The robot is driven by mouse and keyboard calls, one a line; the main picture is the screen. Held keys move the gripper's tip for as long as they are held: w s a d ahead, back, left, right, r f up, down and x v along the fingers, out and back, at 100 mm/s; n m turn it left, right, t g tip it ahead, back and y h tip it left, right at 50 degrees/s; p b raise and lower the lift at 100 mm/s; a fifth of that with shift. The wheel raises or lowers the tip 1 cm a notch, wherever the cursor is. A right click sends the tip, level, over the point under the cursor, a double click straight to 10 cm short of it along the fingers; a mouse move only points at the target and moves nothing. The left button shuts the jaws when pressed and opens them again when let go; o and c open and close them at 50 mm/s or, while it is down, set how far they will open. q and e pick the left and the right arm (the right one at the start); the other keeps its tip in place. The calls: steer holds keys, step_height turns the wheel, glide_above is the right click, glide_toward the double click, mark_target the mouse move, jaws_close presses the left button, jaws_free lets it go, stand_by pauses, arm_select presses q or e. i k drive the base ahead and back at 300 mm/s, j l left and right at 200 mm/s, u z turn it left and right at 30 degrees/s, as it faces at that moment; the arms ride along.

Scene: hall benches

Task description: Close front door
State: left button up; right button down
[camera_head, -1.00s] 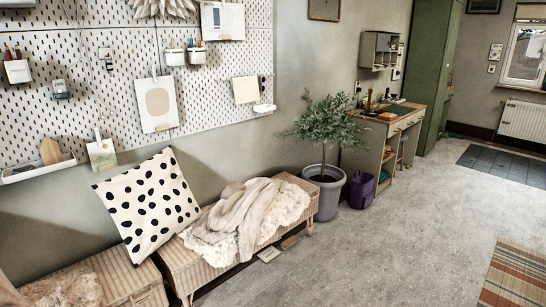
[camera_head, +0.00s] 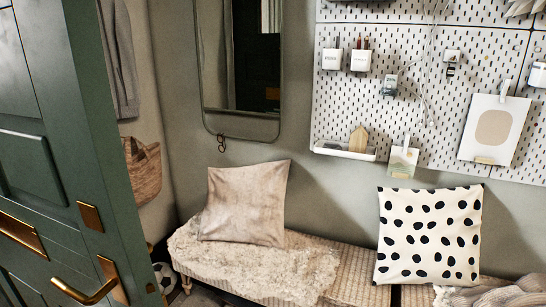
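The front door (camera_head: 62,150) is a dark green panelled door at the left of the head view. It stands open, swung into the room, with its edge toward the middle of the picture. A brass lever handle (camera_head: 85,290) sits low on it, near the bottom edge of the view. A brass letter plate (camera_head: 22,234) and small brass plates (camera_head: 90,216) show on the same face. The door frame is not in view. Neither of my grippers shows.
A wicker bench (camera_head: 345,272) with a fleece, a beige cushion (camera_head: 245,204) and a dotted cushion (camera_head: 428,236) runs along the wall. A ball (camera_head: 165,277) lies on the floor beside the door. A mirror (camera_head: 242,70) and pegboard (camera_head: 440,85) hang above. Little floor shows.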

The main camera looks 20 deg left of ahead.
mark_target(66, 188)
steer(key=i+l+u, duration=0.15)
steer(key=u, duration=0.35)
steer(key=i+l+u, duration=0.15)
steer(key=u, duration=0.3)
steer(key=i+l+u, duration=0.1)
steer(key=l+u, duration=0.15)
steer(key=u, duration=0.25)
steer(key=l+u, duration=0.3)
steer(key=u, duration=0.15)
steer(key=i+l+u, duration=0.1)
steer(key=l+u, duration=0.2)
steer(key=u, duration=0.2)
